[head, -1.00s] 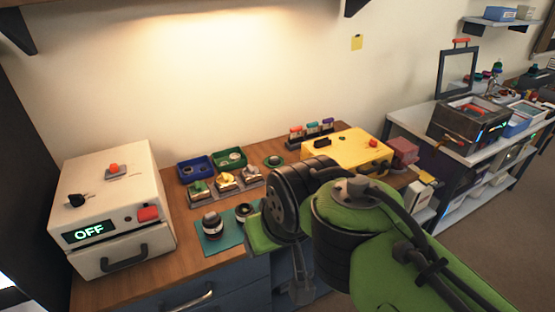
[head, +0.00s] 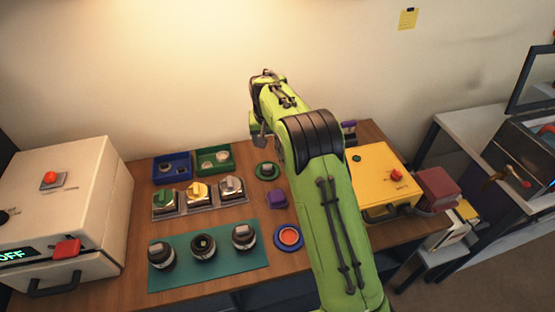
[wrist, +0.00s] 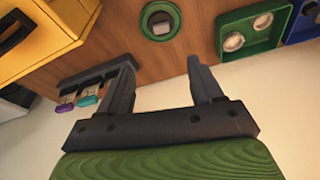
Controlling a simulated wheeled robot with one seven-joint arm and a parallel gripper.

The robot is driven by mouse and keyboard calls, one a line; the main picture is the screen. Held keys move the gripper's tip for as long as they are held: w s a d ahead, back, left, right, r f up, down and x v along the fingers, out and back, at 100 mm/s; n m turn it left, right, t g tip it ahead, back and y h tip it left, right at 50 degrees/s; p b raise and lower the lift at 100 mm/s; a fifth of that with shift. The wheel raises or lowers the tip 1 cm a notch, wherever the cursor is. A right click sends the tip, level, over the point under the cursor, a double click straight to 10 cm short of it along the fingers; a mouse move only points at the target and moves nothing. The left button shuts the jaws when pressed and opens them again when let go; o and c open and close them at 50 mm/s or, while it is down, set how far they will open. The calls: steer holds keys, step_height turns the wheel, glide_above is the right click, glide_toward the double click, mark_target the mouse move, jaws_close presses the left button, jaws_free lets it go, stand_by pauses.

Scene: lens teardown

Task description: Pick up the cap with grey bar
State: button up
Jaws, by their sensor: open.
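Three dark, round capped pieces stand on the teal mat in the head view: a left one (head: 161,255) and a right one (head: 244,237) with greyish tops, and a darker middle one (head: 203,247). Behind them, a tray holds square pieces with a green bar (head: 168,197), a yellow bar (head: 197,190) and a grey bar (head: 230,187). I cannot tell for sure which is the cap with grey bar. My gripper (wrist: 165,82) is open and empty in the wrist view, fingers apart. It is near the wall behind the table, apart from all these pieces.
Blue (head: 172,181) and green (head: 198,152) bins stand behind the tray.

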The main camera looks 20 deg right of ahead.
mark_target(267, 166)
steer(key=x, duration=1)
steer(key=b+x, duration=0.1)
steer(key=x, duration=0.4)
steer(key=shift+s+a+f, duration=0.15)
steer(key=shift+s+a, duration=0.1)
steer(key=shift+a, duration=0.05)
steer(key=shift+s, duration=0.1)
steer(key=shift+c, duration=0.6)
steer(key=c, duration=1)
